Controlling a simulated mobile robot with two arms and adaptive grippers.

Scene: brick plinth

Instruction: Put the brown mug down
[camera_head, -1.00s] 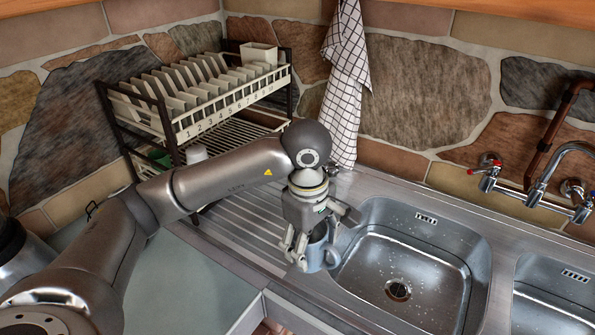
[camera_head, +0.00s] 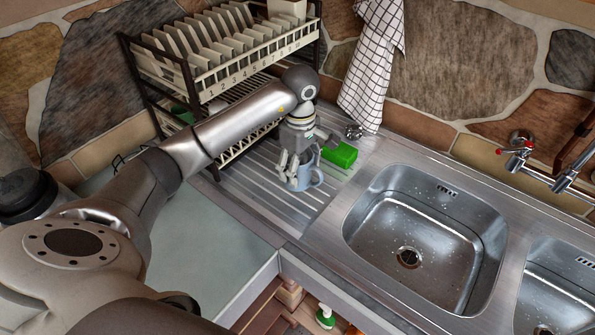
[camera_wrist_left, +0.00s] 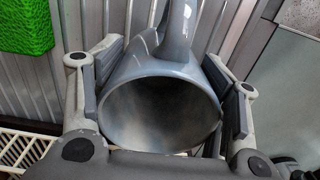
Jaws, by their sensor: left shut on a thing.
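The mug (camera_head: 313,176) looks grey-blue rather than brown. It is upright over the ribbed steel drainboard (camera_head: 262,192), left of the sink; I cannot tell whether its base touches the ribs. My left gripper (camera_head: 294,180) comes down from above, shut on the mug, and hides part of it. In the left wrist view the mug (camera_wrist_left: 160,112) sits between the two fingers, its open mouth facing the camera and its handle at the top. My right gripper is not in view.
A green sponge (camera_head: 341,154) lies on the drainboard behind the mug, to its right. A dish rack with plates (camera_head: 225,55) stands behind on the left. The sink basin (camera_head: 425,235) is to the right. A checked towel (camera_head: 372,65) hangs at the back.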

